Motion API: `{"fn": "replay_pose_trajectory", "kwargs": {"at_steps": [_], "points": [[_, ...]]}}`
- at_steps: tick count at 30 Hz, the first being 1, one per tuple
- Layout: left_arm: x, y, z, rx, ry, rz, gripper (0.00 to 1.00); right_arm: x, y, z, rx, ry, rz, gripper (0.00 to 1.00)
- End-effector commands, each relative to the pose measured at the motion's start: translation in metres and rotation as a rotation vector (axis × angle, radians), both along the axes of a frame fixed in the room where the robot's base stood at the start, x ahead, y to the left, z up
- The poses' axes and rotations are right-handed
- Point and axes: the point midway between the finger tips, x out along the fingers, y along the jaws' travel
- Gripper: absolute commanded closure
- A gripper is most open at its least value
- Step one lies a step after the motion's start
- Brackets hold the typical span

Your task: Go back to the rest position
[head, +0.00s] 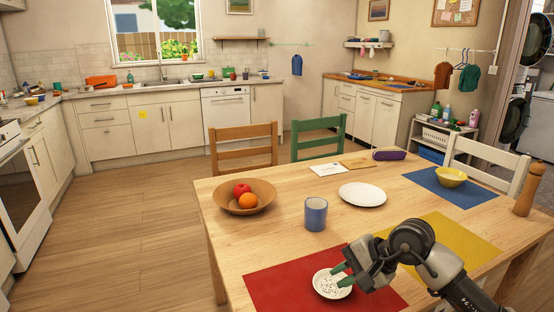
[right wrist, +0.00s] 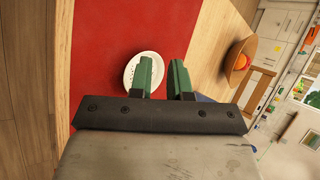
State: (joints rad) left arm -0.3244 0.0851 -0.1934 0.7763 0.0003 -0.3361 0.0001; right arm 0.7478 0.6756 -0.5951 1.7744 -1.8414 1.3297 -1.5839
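My right gripper (head: 342,275) reaches in from the lower right over the table (head: 250,240). Its two green fingers stand apart with nothing between them, as the right wrist view (right wrist: 162,70) shows. A small white dish with dark specks (head: 329,289) lies on the red placemat (head: 275,285). The fingertips overlap the dish's right edge in the head view. In the right wrist view one finger partly covers the dish (right wrist: 131,72). I cannot tell whether the fingers touch it. My left gripper is not in view.
A blue mug (head: 316,214), a bowl of fruit (head: 246,204), a white plate (head: 362,194), a yellow bowl (head: 452,178) and a wooden pepper mill (head: 528,190) stand on the table. Chairs stand along its far side. The floor (head: 130,230) to the left is clear.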

Motion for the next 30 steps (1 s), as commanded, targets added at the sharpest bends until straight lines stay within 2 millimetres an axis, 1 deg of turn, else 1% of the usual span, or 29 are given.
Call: {"fn": "replay_pose_trajectory", "kwargs": {"at_steps": [1,2,3,5,6,8,9,11,12,14,15,17,19,20,21,23,24,26,27,29,30], "points": [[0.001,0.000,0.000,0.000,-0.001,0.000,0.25,-0.013,0.030,0.000,0.187,0.040,-0.019,0.82],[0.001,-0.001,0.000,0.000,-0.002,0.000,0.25,-0.020,0.047,0.005,0.312,0.071,-0.042,0.82],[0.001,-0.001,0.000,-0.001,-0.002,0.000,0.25,-0.028,0.065,0.013,0.481,0.123,-0.078,0.82],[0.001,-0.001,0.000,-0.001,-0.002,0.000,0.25,-0.040,0.084,0.030,0.733,0.217,-0.144,0.82],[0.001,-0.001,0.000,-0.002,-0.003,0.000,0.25,-0.045,0.091,0.042,0.902,0.289,-0.194,0.82],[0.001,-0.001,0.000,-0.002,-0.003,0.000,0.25,-0.052,0.094,0.058,1.149,0.417,-0.279,0.82],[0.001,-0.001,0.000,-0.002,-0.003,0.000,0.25,-0.054,0.091,0.068,1.311,0.511,-0.340,0.82],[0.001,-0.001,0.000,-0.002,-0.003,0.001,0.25,-0.055,0.080,0.077,1.549,0.660,-0.445,0.82],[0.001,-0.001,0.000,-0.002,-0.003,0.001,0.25,-0.055,0.069,0.080,1.704,0.764,-0.519,0.82],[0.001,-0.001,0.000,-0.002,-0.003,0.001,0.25,-0.054,0.050,0.077,1.929,0.927,-0.642,0.82],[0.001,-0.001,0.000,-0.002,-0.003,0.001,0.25,-0.054,0.035,0.070,2.077,1.037,-0.731,0.82],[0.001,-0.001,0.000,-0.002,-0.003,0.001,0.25,-0.056,0.012,0.053,2.292,1.203,-0.875,0.82],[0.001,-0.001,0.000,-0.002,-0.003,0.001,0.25,-0.063,-0.014,0.024,2.532,1.389,-1.062,0.82],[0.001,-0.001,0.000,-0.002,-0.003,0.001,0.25,-0.068,-0.023,0.009,-2.497,-1.392,1.091,0.82],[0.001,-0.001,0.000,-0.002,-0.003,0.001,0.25,-0.078,-0.035,-0.013,-2.313,-1.308,1.071,0.82],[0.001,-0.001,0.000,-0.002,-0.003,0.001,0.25,-0.097,-0.048,-0.046,-2.058,-1.178,1.037,0.82],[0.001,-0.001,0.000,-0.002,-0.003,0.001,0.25,-0.112,-0.054,-0.067,-1.906,-1.092,1.015,0.82],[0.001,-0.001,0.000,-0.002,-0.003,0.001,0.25,-0.135,-0.059,-0.093,-1.717,-0.973,0.986,0.82],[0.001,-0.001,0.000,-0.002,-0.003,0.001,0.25,-0.150,-0.060,-0.107,-1.610,-0.904,0.968,0.82],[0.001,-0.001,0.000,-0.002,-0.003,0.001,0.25,-0.172,-0.060,-0.125,-1.477,-0.809,0.948,0.82],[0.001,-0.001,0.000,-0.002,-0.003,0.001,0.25,-0.186,-0.059,-0.134,-1.398,-0.751,0.936,0.82]]}}
